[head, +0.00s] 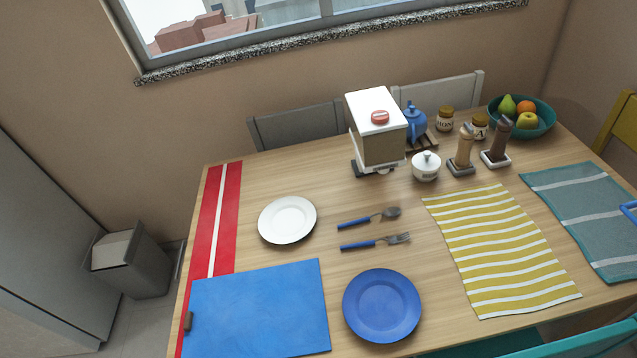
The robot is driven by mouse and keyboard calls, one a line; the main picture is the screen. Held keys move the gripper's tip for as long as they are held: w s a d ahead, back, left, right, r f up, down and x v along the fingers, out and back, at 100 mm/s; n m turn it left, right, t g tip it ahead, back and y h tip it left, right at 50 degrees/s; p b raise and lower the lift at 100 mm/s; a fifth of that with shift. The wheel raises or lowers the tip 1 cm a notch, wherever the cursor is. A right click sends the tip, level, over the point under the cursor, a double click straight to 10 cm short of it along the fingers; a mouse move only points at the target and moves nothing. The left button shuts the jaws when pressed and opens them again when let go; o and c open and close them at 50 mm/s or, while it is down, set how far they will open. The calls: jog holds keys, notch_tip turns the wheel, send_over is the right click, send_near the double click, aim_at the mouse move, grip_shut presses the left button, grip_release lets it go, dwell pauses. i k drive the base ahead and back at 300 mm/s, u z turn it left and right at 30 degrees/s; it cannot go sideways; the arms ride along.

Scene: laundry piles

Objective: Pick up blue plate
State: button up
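The blue plate (382,306) lies flat on the wooden table near its front edge, at the lower middle of the head view. It is empty and fully visible. It sits to the right of a blue rectangular mat or board (260,308), with a strip of bare wood between them. My gripper does not show in the head view.
A white plate (287,220), a blue-handled spoon (369,218) and fork (375,241) lie behind the blue plate. A yellow striped cloth (500,250) lies to the right. A dispenser box (377,130), jars, mills and a fruit bowl (521,122) stand farther back.

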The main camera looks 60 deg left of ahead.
aim_at(380, 305)
jog(key=z, duration=1.5)
jog(key=k, duration=1.25)
jog(key=u, duration=2.4)
jog(key=i, duration=0.55)
jog(key=u, duration=0.1)
